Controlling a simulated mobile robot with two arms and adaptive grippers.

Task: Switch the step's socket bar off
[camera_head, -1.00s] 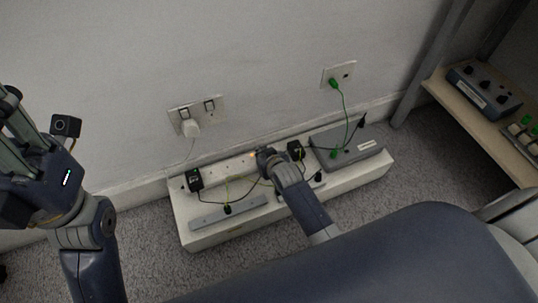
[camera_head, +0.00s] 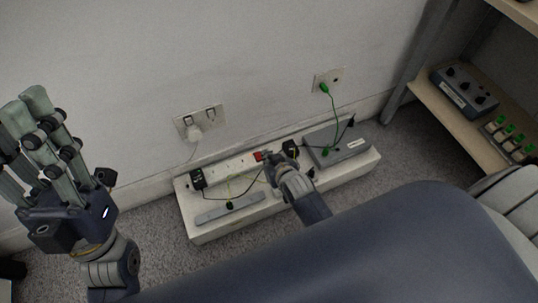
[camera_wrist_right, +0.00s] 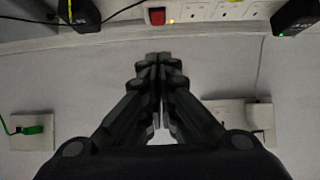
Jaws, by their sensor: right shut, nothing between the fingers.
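The white socket bar (camera_head: 232,168) lies on the step (camera_head: 215,231) against the wall. Its red rocker switch (camera_head: 258,156) is at the bar's right part. In the right wrist view the switch (camera_wrist_right: 157,16) shows beside a lit amber light (camera_wrist_right: 171,21) on the bar (camera_wrist_right: 230,12). My right gripper (camera_head: 267,156) is right by the switch in the head view; in the wrist view its closed fingertips (camera_wrist_right: 160,56) are below the switch, with nothing held. Whether they touch the bar cannot be told. My left gripper (camera_head: 35,105) is raised at the left, far from the bar; its jaw opening is unclear.
Black adapters (camera_head: 197,179) (camera_head: 290,149) are plugged into the bar, with loose cables in front. A grey strip (camera_head: 215,214) and a grey box (camera_head: 342,148) with a green lead sit on the step. Wall sockets (camera_head: 205,119) are behind; a shelf (camera_head: 450,124) stands right.

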